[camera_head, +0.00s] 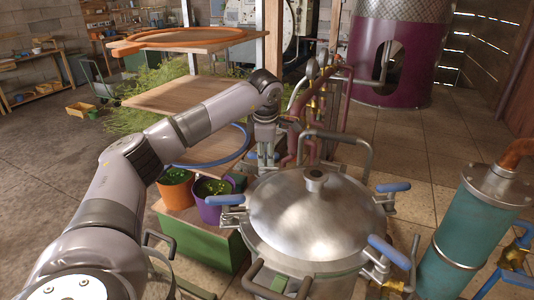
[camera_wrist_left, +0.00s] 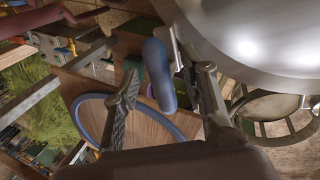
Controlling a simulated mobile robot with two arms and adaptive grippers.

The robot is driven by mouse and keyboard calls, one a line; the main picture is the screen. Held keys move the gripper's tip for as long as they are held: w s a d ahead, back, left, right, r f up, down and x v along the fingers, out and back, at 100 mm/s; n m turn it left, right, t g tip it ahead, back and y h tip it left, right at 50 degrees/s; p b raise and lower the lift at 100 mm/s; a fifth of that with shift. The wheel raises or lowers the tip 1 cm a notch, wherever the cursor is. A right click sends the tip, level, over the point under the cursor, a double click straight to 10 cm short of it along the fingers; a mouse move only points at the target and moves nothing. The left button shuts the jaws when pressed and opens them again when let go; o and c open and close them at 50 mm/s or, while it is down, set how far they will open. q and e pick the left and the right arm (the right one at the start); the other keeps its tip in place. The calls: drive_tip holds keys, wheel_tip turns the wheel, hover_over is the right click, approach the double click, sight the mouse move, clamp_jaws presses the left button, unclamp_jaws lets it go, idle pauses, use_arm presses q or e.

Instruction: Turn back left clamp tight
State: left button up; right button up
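The still's round steel lid (camera_head: 312,215) has clamps with blue handles around its rim. The front left (camera_head: 231,199), right (camera_head: 393,187) and front right (camera_head: 389,252) handles show in the head view. My left gripper (camera_head: 264,158) points down at the lid's back left edge, largely hiding the clamp there. In the left wrist view, that clamp's blue handle (camera_wrist_left: 158,75) appears between the spread fingers of my left gripper (camera_wrist_left: 167,82), closer to the right finger. I cannot tell whether it touches. My right gripper is out of view.
Copper and brass pipes (camera_head: 310,110) stand close behind the gripper. A teal cylinder (camera_head: 452,240) is at the right. Orange (camera_head: 173,177) and purple (camera_head: 208,205) buckets stand left of the still, below wooden trays (camera_head: 180,92). Open floor (camera_head: 60,180) lies farther left.

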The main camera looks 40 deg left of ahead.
use_arm(q)
drive_tip(key=shift+x, duration=1.1)
drive_tip(key=shift+c, duration=0.6)
drive_tip(key=shift+r, duration=0.3)
clamp_jaws()
